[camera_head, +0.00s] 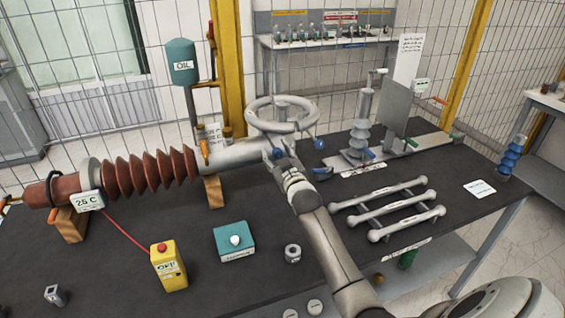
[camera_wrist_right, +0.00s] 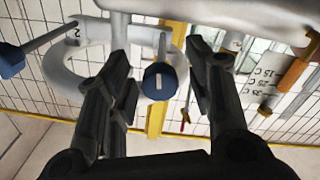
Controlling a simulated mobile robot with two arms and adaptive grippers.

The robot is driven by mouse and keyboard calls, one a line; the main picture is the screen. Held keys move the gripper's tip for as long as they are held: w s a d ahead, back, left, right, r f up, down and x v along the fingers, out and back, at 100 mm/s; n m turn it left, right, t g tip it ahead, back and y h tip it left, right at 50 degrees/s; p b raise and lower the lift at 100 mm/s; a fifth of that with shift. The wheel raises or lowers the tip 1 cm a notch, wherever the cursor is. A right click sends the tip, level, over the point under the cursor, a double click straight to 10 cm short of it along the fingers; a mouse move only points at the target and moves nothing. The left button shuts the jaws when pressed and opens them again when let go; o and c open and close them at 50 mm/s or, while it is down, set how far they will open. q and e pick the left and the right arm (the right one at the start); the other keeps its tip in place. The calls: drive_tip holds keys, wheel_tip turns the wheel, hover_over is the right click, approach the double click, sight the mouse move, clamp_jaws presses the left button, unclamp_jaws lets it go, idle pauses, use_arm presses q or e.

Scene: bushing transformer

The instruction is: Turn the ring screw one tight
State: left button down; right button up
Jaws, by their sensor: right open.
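My right gripper (camera_wrist_right: 158,64) is open, with one finger on each side of this screw and gaps visible on both sides. A second blue-headed screw (camera_wrist_right: 11,60) shows at the left edge of that view. In the head view, a blue knob (camera_head: 319,144) sits at the ring's right side. My left gripper is not in view.
The red-brown ribbed bushing (camera_head: 135,176) rests on wooden blocks at left. A yellow box (camera_head: 168,266), teal box (camera_head: 234,241) and nut (camera_head: 293,252) lie in front. Three grey rods (camera_head: 390,209) lie right of my arm.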

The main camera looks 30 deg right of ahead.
drive_tip(key=v, duration=1.1)
drive_tip(key=shift+s, duration=0.35)
drive_tip(key=shift+a+f, duration=0.1)
